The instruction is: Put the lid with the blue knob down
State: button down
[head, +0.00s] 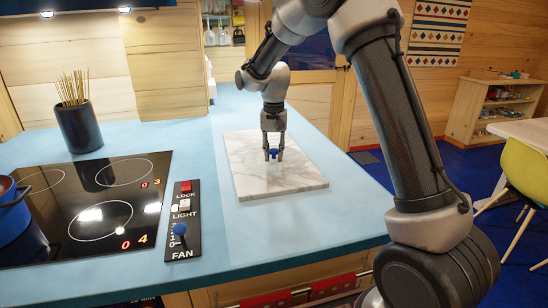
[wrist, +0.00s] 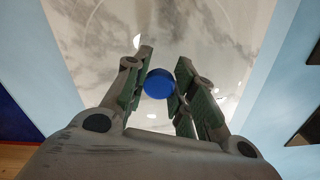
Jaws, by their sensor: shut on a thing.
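My gripper (head: 273,150) is over the white marble board (head: 258,180) on the blue counter, pointing down. It is shut on the blue knob (wrist: 159,83) of the lid, which sits between its two fingers in the wrist view. The knob also shows as a small blue spot in the head view (head: 273,154). The lid's body seems to be clear glass; only faint curved lines and bright glints show against the marble. I cannot tell whether the lid touches the board.
A black cooktop (head: 90,205) lies at the left, with a blue pot (head: 10,215) at its left edge. A control panel (head: 183,225) with switches and a blue-knobbed lever is beside it. A dark pot of sticks (head: 79,127) stands behind. The counter (head: 300,225) around the board is clear.

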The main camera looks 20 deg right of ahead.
jog(key=shift+f, duration=0.9)
jog(key=c, duration=1.2)
grip_release()
jog(key=shift+f, duration=0.15)
